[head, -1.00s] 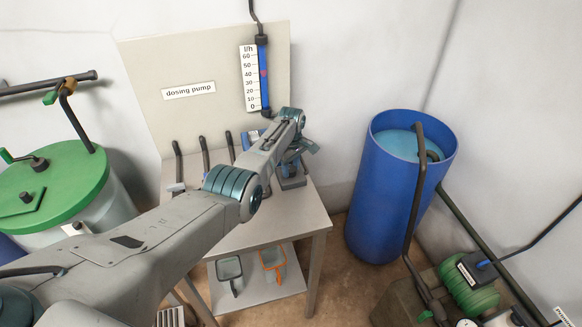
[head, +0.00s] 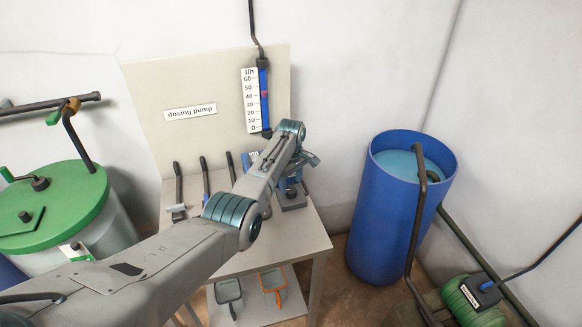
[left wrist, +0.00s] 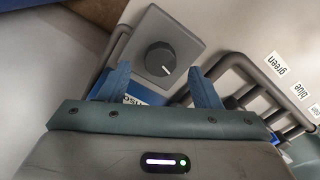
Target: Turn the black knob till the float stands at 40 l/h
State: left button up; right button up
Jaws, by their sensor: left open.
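The black knob (left wrist: 160,59) has a white pointer line and sits on a grey square plate (left wrist: 184,30) in the left wrist view. My left gripper (left wrist: 160,86) is open, its two blue fingers on either side of the knob's near side, apart from it. In the head view my left gripper (head: 308,162) is over the pump on the table, and the knob is hidden. The flow meter (head: 264,110) is a blue tube beside a white l/h scale (head: 250,100).
Several black-handled levers (head: 204,176) stand left of my arm on the grey table (head: 300,232). A blue barrel (head: 378,220) stands right of the table, a green-lidded tank (head: 70,195) left. Pipes with labels (left wrist: 276,64) lie right of the knob in the wrist view.

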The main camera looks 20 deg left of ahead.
aim_at(291, 190)
pick_arm(q)
notch_tip(291, 190, up, 8)
jog(key=b, duration=0.2)
jog(key=shift+f, duration=0.1)
dwell(0.3)
